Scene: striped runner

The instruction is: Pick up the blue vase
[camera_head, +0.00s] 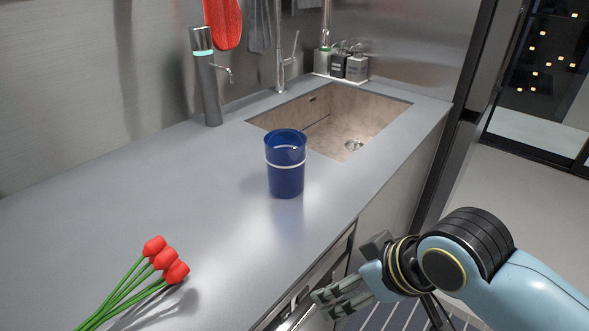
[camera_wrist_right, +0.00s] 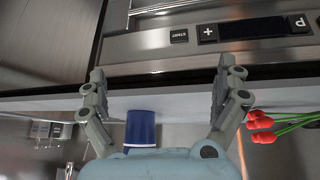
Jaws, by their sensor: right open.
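The blue vase (camera_head: 286,178) stands upright on the grey counter, in front of the sink, with a pale band around it. It also shows in the right wrist view (camera_wrist_right: 140,127), partly hidden at its lower edge by my gripper's body. My right gripper (camera_head: 322,298) is in front of the counter's front edge, lower right of the vase and apart from it. In the right wrist view its two fingers (camera_wrist_right: 158,75) are spread wide with nothing between their tips. My left gripper is in neither view.
Several red tulips (camera_head: 165,260) with green stems lie on the counter (camera_head: 130,205) at the front left. The sink (camera_head: 375,112) is behind the vase on the right. A dark cylindrical dispenser (camera_head: 208,88) stands at the back. An appliance panel (camera_wrist_right: 240,35) shows in the wrist view.

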